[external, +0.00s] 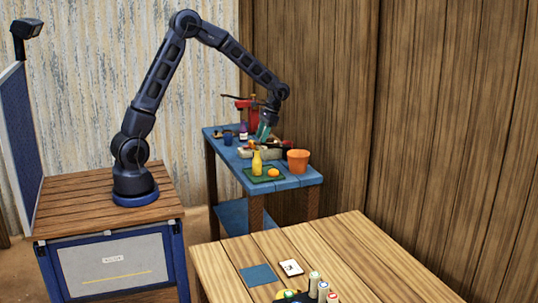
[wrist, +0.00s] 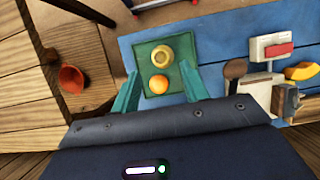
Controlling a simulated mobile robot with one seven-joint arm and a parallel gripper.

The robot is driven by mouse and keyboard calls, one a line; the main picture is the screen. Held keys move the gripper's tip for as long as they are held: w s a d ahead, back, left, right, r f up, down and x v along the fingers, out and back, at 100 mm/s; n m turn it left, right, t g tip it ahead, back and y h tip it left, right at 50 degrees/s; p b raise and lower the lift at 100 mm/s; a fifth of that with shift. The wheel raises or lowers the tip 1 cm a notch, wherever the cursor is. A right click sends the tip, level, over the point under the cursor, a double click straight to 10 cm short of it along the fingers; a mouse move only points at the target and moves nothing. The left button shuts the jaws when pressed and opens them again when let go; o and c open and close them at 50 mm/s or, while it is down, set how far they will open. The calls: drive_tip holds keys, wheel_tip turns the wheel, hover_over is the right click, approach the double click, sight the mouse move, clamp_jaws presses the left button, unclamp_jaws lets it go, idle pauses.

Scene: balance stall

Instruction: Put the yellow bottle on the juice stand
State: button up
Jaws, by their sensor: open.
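The yellow bottle (external: 256,163) stands upright on a green mat (external: 250,178) near the front edge of a blue table. An orange fruit (external: 273,173) lies next to it. The wrist view shows the bottle (wrist: 162,54) and the orange (wrist: 159,84) from above on the mat (wrist: 183,86). My gripper (external: 265,131) is open, above the blue table. Its teal fingers (wrist: 160,90) appear on either side of the mat in the wrist view, with nothing held between them. I cannot tell which thing is the juice stand.
An orange bucket (external: 298,161) stands right of the mat. A white scale (wrist: 272,47) with a red part and small items crowd the blue table (external: 290,181). A red device (external: 249,110) stands behind. The nearer wooden table (external: 330,250) holds bottles, a card and a blue square (external: 259,275).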

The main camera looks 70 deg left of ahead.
drive_tip(key=s+d+r+t, duration=0.3)
drive_tip(key=s+r+t, duration=0.1)
drive_tip(key=s+r, duration=1.3)
drive_tip(key=s+r+t, duration=0.1)
drive_tip(key=s+t, duration=0.1)
drive_tip(key=s, duration=0.6)
drive_tip(key=s+d+r+t, duration=0.1)
drive_tip(key=s+r+t, duration=0.1)
drive_tip(key=s, duration=0.6)
drive_tip(key=shift+s+d+r+t, duration=0.2)
drive_tip(key=shift+s+r+t, duration=0.05)
drive_tip(key=shift+s+t, duration=0.15)
drive_tip(key=shift+o, duration=0.6)
drive_tip(key=shift+s+f, duration=0.1)
drive_tip(key=shift+s, duration=0.15)
drive_tip(key=o, duration=0.4)
drive_tip(key=shift+s, duration=0.1)
drive_tip(key=shift+f, duration=0.1)
